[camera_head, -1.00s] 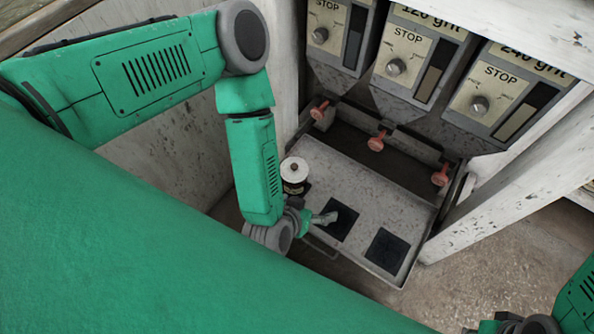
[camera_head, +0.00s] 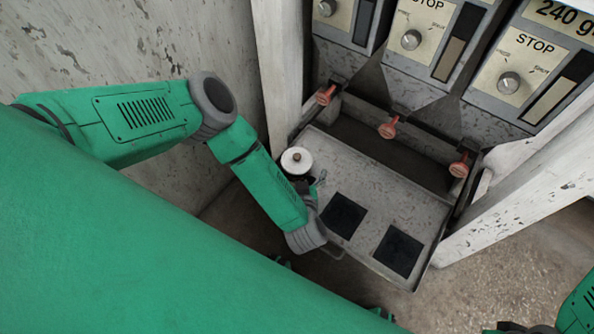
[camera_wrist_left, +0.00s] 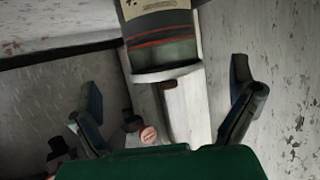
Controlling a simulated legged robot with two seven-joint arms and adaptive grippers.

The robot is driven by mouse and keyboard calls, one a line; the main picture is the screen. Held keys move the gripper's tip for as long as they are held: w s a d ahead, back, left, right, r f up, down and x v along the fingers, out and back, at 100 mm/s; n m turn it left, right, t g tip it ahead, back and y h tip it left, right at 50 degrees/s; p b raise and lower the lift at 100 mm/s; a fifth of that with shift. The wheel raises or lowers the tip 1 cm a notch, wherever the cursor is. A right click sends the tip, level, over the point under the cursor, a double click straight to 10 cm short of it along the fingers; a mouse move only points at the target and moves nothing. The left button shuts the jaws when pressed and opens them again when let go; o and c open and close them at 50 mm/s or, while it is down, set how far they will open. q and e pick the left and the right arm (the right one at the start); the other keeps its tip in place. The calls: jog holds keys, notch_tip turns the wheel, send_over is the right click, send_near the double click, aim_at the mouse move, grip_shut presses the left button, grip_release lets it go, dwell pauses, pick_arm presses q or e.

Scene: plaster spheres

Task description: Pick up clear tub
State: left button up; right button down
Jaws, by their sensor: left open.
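A small tub (camera_head: 297,160) with a white lid and a dark knob stands at the left edge of the grey metal tray in the head view. Its body looks dark below the lid, and I cannot tell whether it is clear. My left gripper (camera_head: 319,184) is beside it on the right, mostly hidden behind my wrist; I cannot tell whether they touch. In the left wrist view the left gripper (camera_wrist_left: 165,85) has its two fingers wide apart. Nothing is visibly held between them.
The tray (camera_head: 375,190) has two black square pads (camera_head: 343,215). Several red knobs (camera_head: 388,129) stick out behind it, below grit dispensers (camera_head: 412,40). A pale post (camera_head: 277,70) stands left and a white panel (camera_head: 530,200) right. My right arm shows only at the lower right corner.

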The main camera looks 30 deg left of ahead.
aim_at(297, 165)
pick_arm(q)
jog(key=b+x, duration=0.1)
jog(key=x, duration=0.2)
jog(key=b+x, duration=0.2)
jog(key=shift+w+a, duration=0.3)
jog(key=shift+a, duration=0.05)
jog(key=shift+r, duration=0.15)
jog(key=shift+c, duration=0.5)
jog(key=c, duration=1.1)
